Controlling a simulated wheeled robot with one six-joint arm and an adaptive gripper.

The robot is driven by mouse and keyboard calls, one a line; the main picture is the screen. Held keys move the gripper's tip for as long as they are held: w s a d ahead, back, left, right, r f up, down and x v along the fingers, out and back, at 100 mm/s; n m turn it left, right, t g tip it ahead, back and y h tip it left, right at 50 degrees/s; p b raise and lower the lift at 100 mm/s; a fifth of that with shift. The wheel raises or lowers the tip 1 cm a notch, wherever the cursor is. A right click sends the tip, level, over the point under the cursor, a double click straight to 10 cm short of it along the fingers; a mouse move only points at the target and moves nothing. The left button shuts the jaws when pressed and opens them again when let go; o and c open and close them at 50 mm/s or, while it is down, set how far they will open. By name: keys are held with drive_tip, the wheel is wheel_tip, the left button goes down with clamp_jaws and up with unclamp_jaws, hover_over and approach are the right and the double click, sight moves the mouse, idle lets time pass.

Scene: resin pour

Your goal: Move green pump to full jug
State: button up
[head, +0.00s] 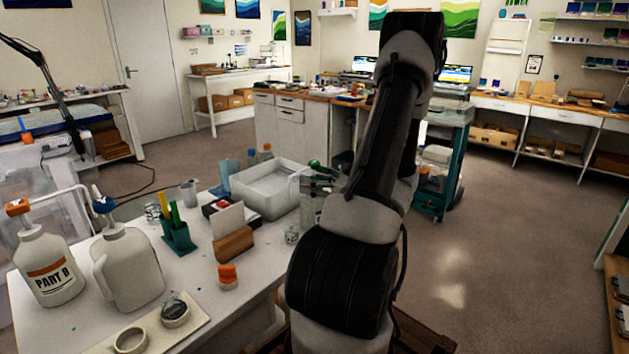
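The green pump (317,167) shows at the right end of the table, above a pale jug (308,214) that my arm partly covers. Whether the pump sits in that jug or is apart from it, I cannot tell. My gripper (322,185) is right at the green pump, mostly behind my arm; its fingers are too small and covered to read. A white jug labelled PART B (50,275) with an orange pump (17,208) stands at the left. Beside it stands a white jug (128,268) with a blue pump top (104,205). How full the jugs are is not visible.
A teal holder (180,240) with pens, a brown block (233,244), an orange-capped pot (228,280) and a board (190,336) with small cups crowd the white table. Open floor lies to the right.

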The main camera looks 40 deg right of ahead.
drive_tip(key=v, duration=1.2)
drive_tip(key=shift+r, duration=2.55)
